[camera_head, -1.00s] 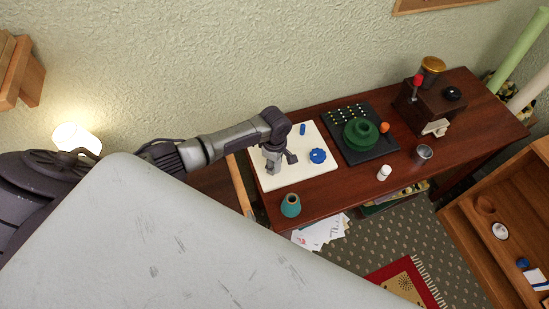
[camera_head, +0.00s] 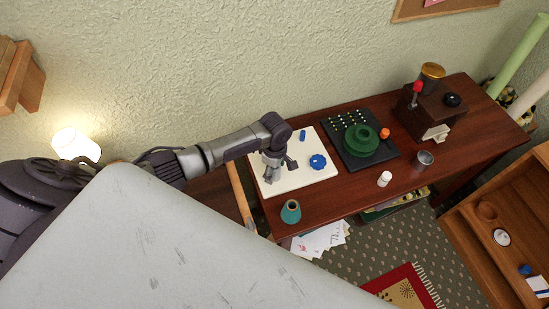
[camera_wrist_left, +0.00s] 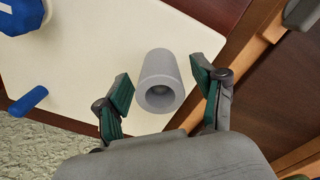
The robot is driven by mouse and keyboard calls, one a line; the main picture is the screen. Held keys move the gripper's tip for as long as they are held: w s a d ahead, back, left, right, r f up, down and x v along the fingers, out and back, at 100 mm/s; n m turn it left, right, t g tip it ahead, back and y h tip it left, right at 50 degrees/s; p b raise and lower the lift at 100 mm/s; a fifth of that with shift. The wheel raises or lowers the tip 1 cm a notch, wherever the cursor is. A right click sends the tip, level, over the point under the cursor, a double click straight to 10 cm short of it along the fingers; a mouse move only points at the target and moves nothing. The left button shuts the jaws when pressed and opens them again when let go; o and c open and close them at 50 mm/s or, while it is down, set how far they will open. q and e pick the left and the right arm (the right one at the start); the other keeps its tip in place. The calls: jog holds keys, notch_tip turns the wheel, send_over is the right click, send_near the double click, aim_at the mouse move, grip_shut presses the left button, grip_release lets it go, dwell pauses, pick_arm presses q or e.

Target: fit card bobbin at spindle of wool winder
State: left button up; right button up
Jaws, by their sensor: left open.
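A plain grey hollow tube (camera_wrist_left: 162,80), which looks like the card bobbin, is on the cream board (camera_head: 325,173), its open end facing the wrist camera. My left gripper (camera_wrist_left: 161,88) is open, with one finger on each side of the tube and visible gaps between. In the head view my left gripper (camera_head: 272,170) is low over the left part of the board, and the tube is hardly distinguishable there. A black base (camera_head: 385,157) carries a green round part (camera_head: 361,139) and an orange knob (camera_head: 384,133); I cannot tell whether this is the wool winder. My right gripper is not in view.
A blue scalloped knob (camera_head: 318,161) and small blue peg (camera_head: 303,135) are on the board. A teal vase (camera_head: 291,211) stands at the table's front edge. A white bottle (camera_head: 384,179), metal cup (camera_head: 424,160) and brown box (camera_head: 433,108) stand farther right.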

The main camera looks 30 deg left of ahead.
pick_arm(q)
notch_tip(320, 180, up, 11)
jog(key=shift+r, duration=0.1)
jog(key=shift+s, duration=0.1)
dwell(0.6)
